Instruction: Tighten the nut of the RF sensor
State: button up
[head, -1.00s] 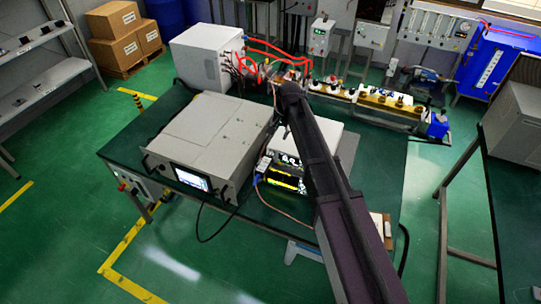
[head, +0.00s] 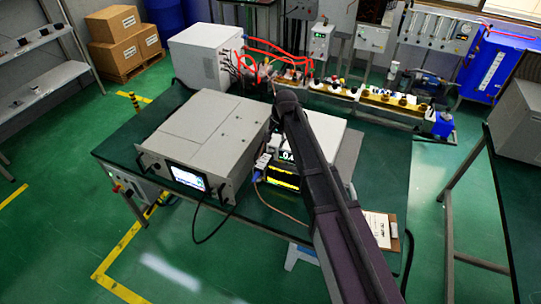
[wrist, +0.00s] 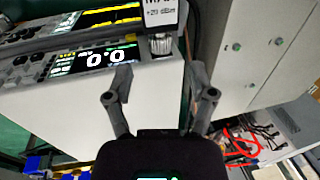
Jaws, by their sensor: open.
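The RF sensor (wrist: 161,14) is a grey body with a printed white label at the top of the wrist view. Its ribbed metal nut (wrist: 160,44) shows just below it, beside the front of an instrument with a lit "0.0" display. The sensor (head: 262,161) also shows small in the head view, left of the lit instruments. My gripper (wrist: 162,85) is open and empty, with one finger on each side of the nut's line. Its fingertips are apart from the nut, a little short of it. In the head view my arm hides the gripper.
A large grey generator (head: 205,137) with a screen stands left of the stacked instruments (head: 322,138). A cable (head: 283,212) runs across the green bench (head: 350,200). A clipboard (head: 378,227) lies at the right bench edge. A white cabinet (head: 198,58) with red hoses stands behind.

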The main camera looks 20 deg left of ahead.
aim_at(271, 151)
jog(key=shift+b+x, duration=2.7)
jog(key=shift+x, duration=0.35)
jog(key=shift+d, duration=0.1)
grip_shut()
